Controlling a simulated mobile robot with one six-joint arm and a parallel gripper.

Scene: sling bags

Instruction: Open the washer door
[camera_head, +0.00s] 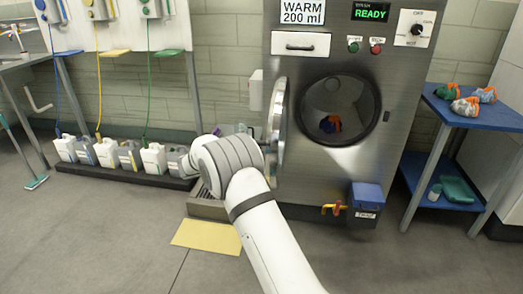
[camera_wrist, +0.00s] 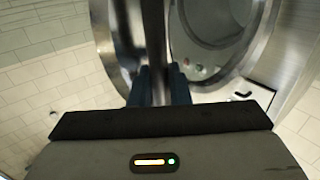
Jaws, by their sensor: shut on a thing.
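The grey steel washer (camera_head: 305,165) stands at centre right in the head view. Its round door (camera_head: 279,118) stands swung out to the left, seen nearly edge-on, and the drum opening (camera_head: 340,108) is uncovered. Colourful cloth (camera_head: 331,124) lies inside the drum. In the wrist view, my gripper (camera_wrist: 159,86) has its dark blue fingers on either side of an upright metal bar (camera_wrist: 154,45) at the door (camera_wrist: 112,45), and is shut on it. I take the bar for the door handle. In the head view my white arm hides the fingers.
A blue shelf table (camera_head: 470,112) with several cloth bundles stands right of the washer. A blue box (camera_head: 367,195) sits low on the washer front. Several jugs (camera_head: 103,152) line the wall at left.

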